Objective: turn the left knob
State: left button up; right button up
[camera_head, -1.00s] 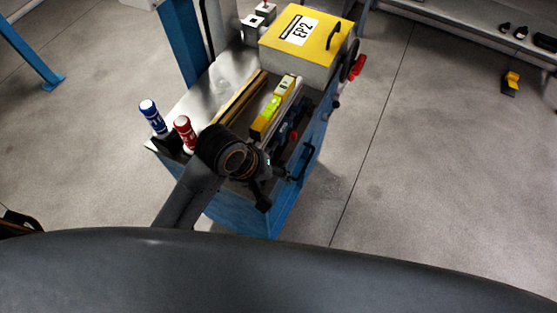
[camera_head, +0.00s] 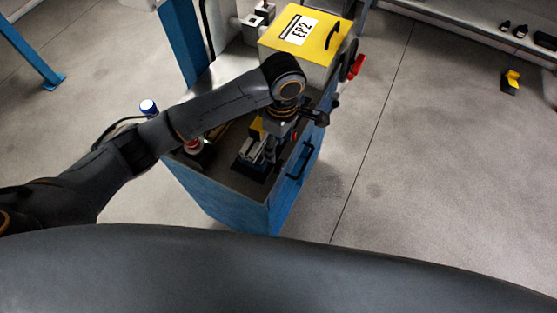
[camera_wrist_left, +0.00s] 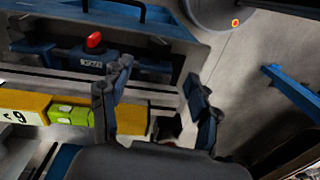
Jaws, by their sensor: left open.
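My left arm reaches in from the left over the blue cabinet in the head view. Its gripper (camera_head: 315,116) is above the cabinet top, in front of the yellow box. In the left wrist view the gripper (camera_wrist_left: 159,73) has its two fingers spread, with nothing between them. A red knob (camera_wrist_left: 95,40) on a blue fitting shows left of the fingers, apart from them. A red handle (camera_head: 357,66) is on the cabinet's right side by a dark wheel (camera_head: 348,58). I cannot tell which part is the left knob. My right gripper is not in view.
The yellow-topped box (camera_head: 310,35) marked EP2 stands at the cabinet's back. A blue-capped bottle (camera_head: 149,107) and a partly hidden red one (camera_head: 193,145) stand at left.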

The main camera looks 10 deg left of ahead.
aim_at(279, 163)
pick_arm(q)
jog(key=f, duration=0.3)
jog(key=f+p, duration=0.1)
jog(key=f, duration=0.6)
jog(key=shift+s+a+p, duration=0.1)
jog(key=shift+s+p, duration=0.15)
jog(key=shift+p, duration=0.1)
jog(key=shift+c, duration=0.2)
jog(key=c, duration=1.1)
